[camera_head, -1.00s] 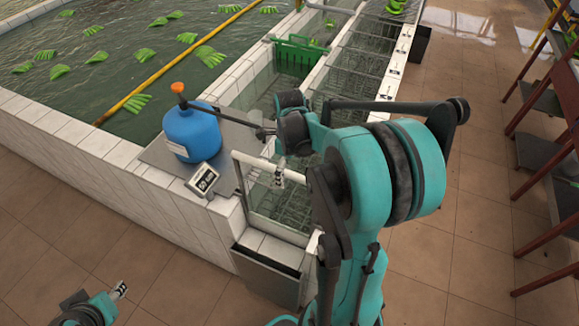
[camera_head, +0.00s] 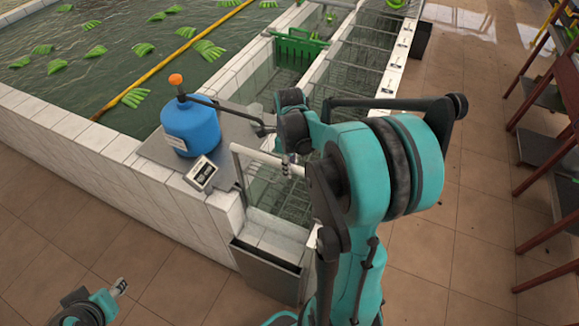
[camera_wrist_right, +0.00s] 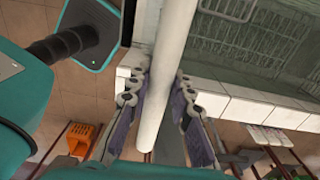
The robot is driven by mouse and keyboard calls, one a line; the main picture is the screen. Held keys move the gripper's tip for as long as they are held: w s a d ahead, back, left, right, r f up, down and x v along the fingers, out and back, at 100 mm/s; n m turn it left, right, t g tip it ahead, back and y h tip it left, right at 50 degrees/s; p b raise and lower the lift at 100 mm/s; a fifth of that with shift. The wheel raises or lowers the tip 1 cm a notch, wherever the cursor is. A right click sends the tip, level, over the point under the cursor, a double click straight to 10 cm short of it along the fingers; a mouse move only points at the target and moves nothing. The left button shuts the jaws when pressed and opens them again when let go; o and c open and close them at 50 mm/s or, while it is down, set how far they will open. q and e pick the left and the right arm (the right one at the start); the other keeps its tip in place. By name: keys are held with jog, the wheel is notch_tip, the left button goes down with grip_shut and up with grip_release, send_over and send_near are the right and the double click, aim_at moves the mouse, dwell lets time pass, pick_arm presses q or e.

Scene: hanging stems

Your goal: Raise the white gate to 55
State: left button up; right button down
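The white gate's top bar (camera_head: 262,157) shows at the near end of the water channel, with a clear panel below it. My right gripper (camera_head: 289,163) is at the right part of this bar. In the right wrist view the white bar (camera_wrist_right: 170,60) passes between the two fingers of my right gripper (camera_wrist_right: 163,80). The fingers are close on both sides of it; firm contact cannot be told. A small display (camera_head: 201,173) stands left of the gate; its number is too small to read. My left gripper (camera_head: 119,287) is low at the left, away from the gate; its opening is unclear.
A blue jug (camera_head: 190,128) with an orange-tipped rod stands on a metal plate left of the gate. A green basket (camera_head: 298,48) is in the channel behind. Tiled walls border the pool at left. A rack (camera_head: 545,150) stands at the right, beyond clear floor.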

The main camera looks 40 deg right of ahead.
jog(key=shift+r+p, duration=1.7)
jog(key=shift+r, duration=0.75)
jog(key=shift+f, duration=0.1)
dwell(0.9)
grip_release()
dwell(0.5)
notch_tip(320, 180, up, 11)
jog(key=p, duration=0.8)
dwell(0.4)
